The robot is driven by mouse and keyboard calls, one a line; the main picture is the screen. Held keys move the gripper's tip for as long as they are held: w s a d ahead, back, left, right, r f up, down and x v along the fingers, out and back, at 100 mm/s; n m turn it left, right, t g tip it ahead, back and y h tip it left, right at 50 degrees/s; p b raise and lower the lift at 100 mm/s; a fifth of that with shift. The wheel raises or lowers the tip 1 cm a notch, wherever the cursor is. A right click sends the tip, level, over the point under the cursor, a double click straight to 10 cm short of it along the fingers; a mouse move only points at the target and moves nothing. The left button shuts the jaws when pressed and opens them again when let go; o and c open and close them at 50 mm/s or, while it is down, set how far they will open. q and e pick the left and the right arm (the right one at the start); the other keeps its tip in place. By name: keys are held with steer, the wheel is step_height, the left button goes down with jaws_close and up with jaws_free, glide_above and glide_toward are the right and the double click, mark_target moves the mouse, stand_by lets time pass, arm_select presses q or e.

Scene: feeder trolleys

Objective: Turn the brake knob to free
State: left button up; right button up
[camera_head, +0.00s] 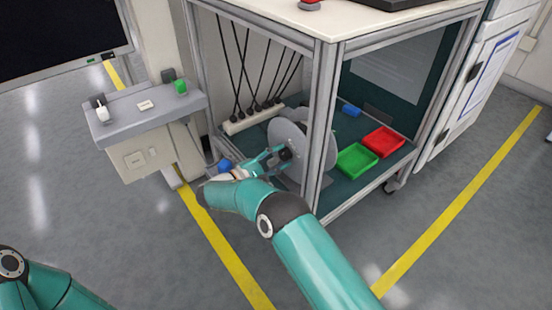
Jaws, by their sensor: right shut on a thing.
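A large grey reel (318,140) stands upright on the lower shelf of the trolley, behind its front post. A small dark knob (286,154) shows at the middle of the reel's near face; I take it to be the brake knob. My right gripper (280,156) reaches in from the front left, and its teal fingers are closed around the knob. The fingers partly cover the knob, and I cannot read its setting. My left arm shows only at the bottom left corner; its gripper is out of view.
The trolley's post (322,120) stands close to the right of my gripper. A green tray (357,160) and a red tray (384,142) lie on the shelf. A power strip (252,119) with hanging cables is behind. A grey console (142,112) stands at left.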

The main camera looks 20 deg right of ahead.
steer(key=shift+s+d+f+n+p, duration=0.1)
steer(key=shift+f+n+p, duration=0.05)
steer(key=shift+n, duration=0.9)
steer(key=shift+d+f+n+p, duration=0.1)
steer(key=shift+f+n+p, duration=0.05)
steer(key=shift+n, duration=0.9)
steer(key=o, duration=1.1)
steer(key=shift+o, duration=0.2)
steer(key=shift+a+r, duration=0.1)
steer(key=shift+a, duration=0.2)
steer(key=v, duration=0.7)
